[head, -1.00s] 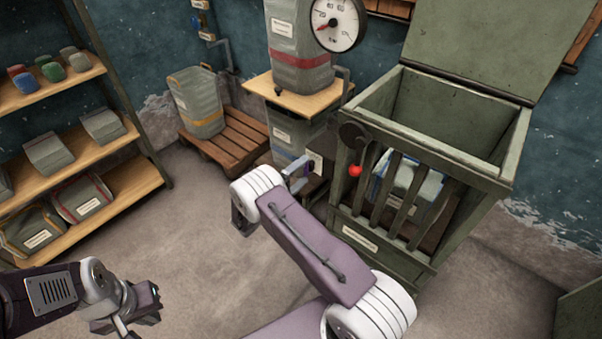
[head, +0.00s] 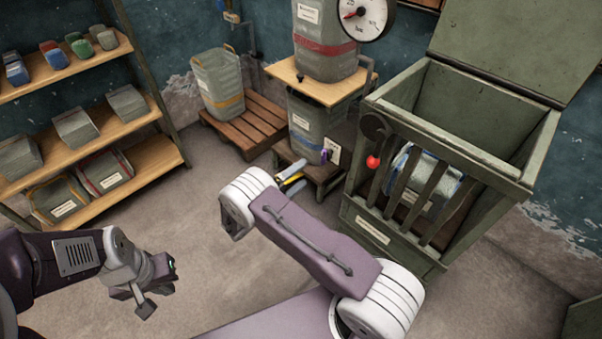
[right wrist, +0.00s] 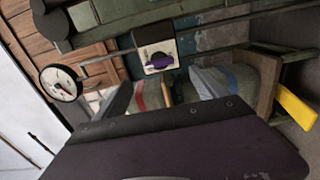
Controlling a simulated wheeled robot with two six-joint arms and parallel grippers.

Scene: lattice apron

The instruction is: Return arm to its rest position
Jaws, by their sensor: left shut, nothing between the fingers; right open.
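My left gripper (head: 146,300) hangs at the lower left of the head view, shut and empty above the bare floor. My right arm (head: 310,235) is bent across the middle, with its white-banded wrist end (head: 245,200) in front of the low wooden stand. In the right wrist view a dark purple part of my right arm or gripper (right wrist: 180,145) fills the lower half. It holds nothing that I can see.
A green slatted crate (head: 385,245) with a raised lid stands close right of my right arm. Shelves (head: 150,120) stand at the left. A scale (head: 364,15), bins and a pallet (head: 240,125) are behind. The floor (head: 205,270) between my arms is clear.

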